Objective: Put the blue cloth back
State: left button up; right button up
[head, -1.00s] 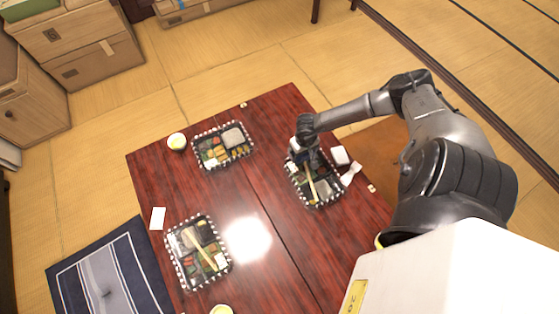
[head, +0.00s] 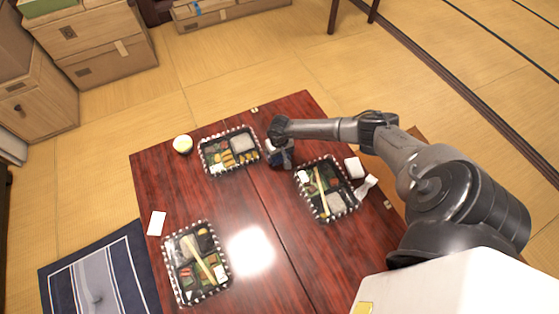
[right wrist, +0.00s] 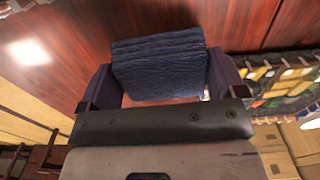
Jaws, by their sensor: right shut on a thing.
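The blue cloth (right wrist: 160,66) is a folded, dark blue, textured bundle in the right wrist view. My right gripper (right wrist: 155,88) is shut on it, with a finger on each side. In the head view my right gripper (head: 281,158) is over the red-brown table (head: 215,192), between the far bento tray (head: 203,160) and the right bento tray (head: 318,215). The cloth is mostly hidden there by the gripper and too small to make out. I cannot tell whether it touches the table. My left gripper is not in view.
Another bento tray (head: 170,280) lies at the near left. A small pale cup (head: 183,144) stands at the far left, and a white card (head: 156,223) lies near the left edge. A white block (head: 354,167) and crumpled white piece (head: 366,187) are at the right. The table's middle is clear.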

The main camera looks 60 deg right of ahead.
aim_at(280, 159)
jog(key=shift+s+a+f+b, duration=0.1)
jog(key=shift+f+b, duration=0.3)
jog(key=shift+f, duration=0.2)
notch_tip(280, 159, down, 3)
jog(key=shift+r+b, duration=0.1)
jog(key=shift+b, duration=0.85)
jog(key=shift+f, duration=0.2)
jog(key=o, duration=0.6)
jog(key=shift+r, duration=0.1)
